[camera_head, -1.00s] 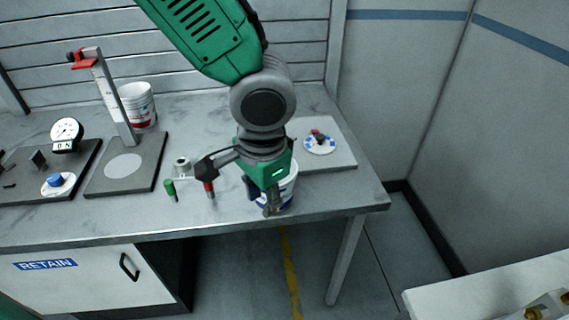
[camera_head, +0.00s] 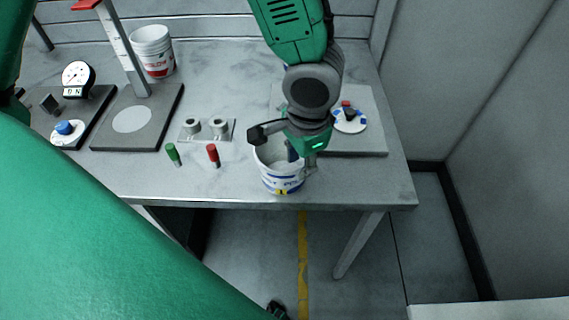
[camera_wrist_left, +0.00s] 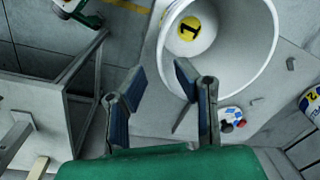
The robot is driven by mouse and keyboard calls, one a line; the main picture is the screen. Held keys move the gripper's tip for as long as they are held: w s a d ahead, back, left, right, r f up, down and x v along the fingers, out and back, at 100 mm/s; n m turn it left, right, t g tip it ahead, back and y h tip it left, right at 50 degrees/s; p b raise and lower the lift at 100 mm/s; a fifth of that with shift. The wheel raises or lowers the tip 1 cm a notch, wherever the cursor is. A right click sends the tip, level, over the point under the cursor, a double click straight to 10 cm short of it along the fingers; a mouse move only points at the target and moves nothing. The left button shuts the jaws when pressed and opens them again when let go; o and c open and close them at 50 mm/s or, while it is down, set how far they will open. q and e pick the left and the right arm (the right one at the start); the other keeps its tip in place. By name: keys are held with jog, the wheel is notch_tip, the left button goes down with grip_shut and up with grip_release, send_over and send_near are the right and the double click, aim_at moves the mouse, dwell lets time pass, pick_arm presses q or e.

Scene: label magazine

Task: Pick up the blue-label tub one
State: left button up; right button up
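The white tub with a blue label (camera_head: 283,180) and a yellow tag low on its front stands upright at the bench's front edge. My left gripper (camera_head: 302,163) is over its right side, with one finger inside the mouth and one outside. In the left wrist view the open gripper (camera_wrist_left: 161,80) has its blue-padded fingers apart, and the tub's rim (camera_wrist_left: 272,52) lies just beyond them. A yellow disc marked 1 (camera_wrist_left: 189,28) shows inside the mouth. I cannot tell whether a finger touches the wall. My right gripper is not in view.
A second blue-label tub (camera_wrist_left: 314,108) is partly cut off in the left wrist view. A red-label tub (camera_head: 152,52) stands at the back left. A green peg (camera_head: 173,154) and a red peg (camera_head: 212,155) stand left of the near tub. A grey plate (camera_head: 366,138) lies right.

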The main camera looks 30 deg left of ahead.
aim_at(295, 179)
pick_arm(q)
jog(key=f, duration=0.4)
jog(key=shift+s+a+f, duration=0.2)
jog(key=shift+a+f, duration=0.1)
jog(key=shift+a, duration=0.05)
jog(key=shift+w+f, duration=0.2)
jog(key=shift+f, duration=0.2)
jog(key=shift+c, duration=0.4)
jog(key=shift+s+a+r, duration=0.1)
jog(key=shift+s+a, duration=0.05)
grip_shut()
